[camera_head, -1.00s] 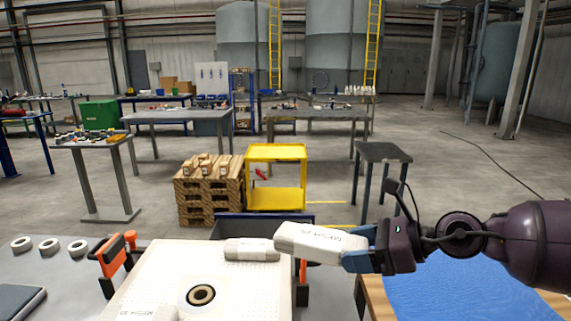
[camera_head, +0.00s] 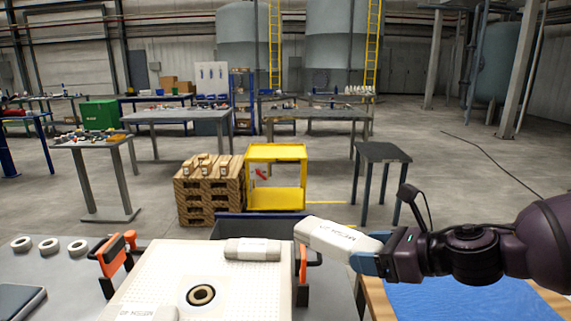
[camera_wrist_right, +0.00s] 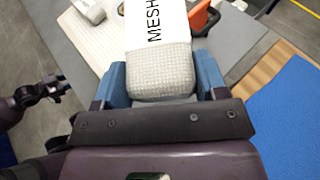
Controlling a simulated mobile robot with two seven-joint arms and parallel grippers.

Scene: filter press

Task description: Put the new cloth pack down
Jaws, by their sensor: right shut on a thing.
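A white rolled cloth pack with "MESH" lettering (camera_head: 338,238) is held at one end between the blue fingers of my right gripper (camera_head: 372,258). It is in the air over the right rear corner of the white dimpled filter plate (camera_head: 160,275). In the right wrist view the fingers press both sides of the pack (camera_wrist_right: 160,70). A similar pack (camera_head: 252,249) lies on the plate's far right corner, left of the held one. Another pack (camera_head: 150,313) shows at the near left, cut by the frame edge. Part of my left arm shows in the wrist view; its fingers are unclear.
Orange-and-black clamps (camera_head: 112,255) stand at the plate's left and right sides. A dark bin (camera_head: 230,228) is behind the plate. A blue sheet (camera_head: 450,300) on a wooden-edged surface lies at right. White rings (camera_head: 49,245) lie on the grey bench at left.

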